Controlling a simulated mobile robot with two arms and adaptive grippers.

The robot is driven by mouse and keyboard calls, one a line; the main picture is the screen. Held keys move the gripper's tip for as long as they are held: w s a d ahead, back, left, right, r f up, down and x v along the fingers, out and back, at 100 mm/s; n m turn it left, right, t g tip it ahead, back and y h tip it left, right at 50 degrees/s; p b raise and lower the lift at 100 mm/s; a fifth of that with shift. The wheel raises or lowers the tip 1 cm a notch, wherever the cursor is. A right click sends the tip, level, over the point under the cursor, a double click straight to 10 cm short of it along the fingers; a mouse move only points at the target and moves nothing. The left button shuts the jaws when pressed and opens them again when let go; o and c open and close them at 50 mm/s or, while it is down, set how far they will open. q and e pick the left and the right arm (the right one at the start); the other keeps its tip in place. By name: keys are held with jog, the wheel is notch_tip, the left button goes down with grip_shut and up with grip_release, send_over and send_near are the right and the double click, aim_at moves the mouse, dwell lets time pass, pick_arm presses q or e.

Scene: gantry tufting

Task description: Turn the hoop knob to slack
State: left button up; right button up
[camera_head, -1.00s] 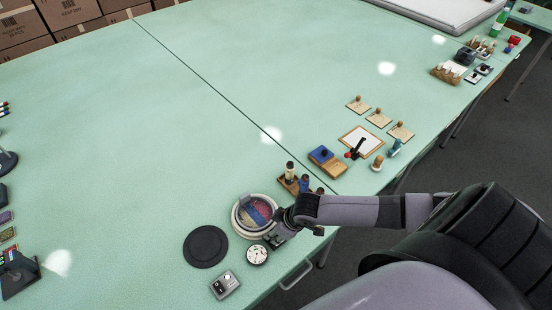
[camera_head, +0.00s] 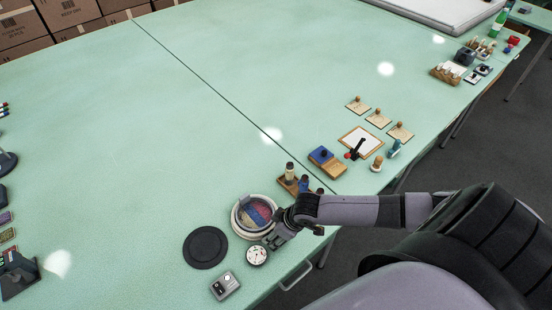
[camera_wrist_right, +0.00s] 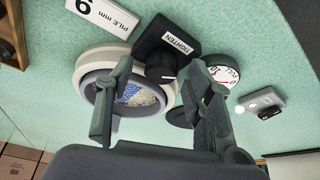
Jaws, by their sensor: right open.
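The hoop (camera_head: 237,222) is a pale round frame with coloured cloth inside, on the table's front edge area. It also shows in the wrist view (camera_wrist_right: 88,62), partly behind a finger. The dark hoop knob (camera_wrist_right: 160,73) sits beside it, under a black block with a white TIGHTEN label (camera_wrist_right: 178,43). My right gripper (camera_head: 271,241) is at the hoop's right side. In the wrist view its fingers (camera_wrist_right: 160,70) are apart, with the knob showing between their tips. I cannot tell whether they touch it. My left gripper is not in view.
A round dial marked PULL (camera_head: 257,255) stands close to the right gripper. A grey switch box (camera_head: 225,285) and a black disc (camera_head: 206,247) are nearby. A wooden rack (camera_head: 290,184) with bottles stands behind the gripper. The table's middle is clear.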

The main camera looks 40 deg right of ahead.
jog(key=v, duration=1.2)
dwell(0.4)
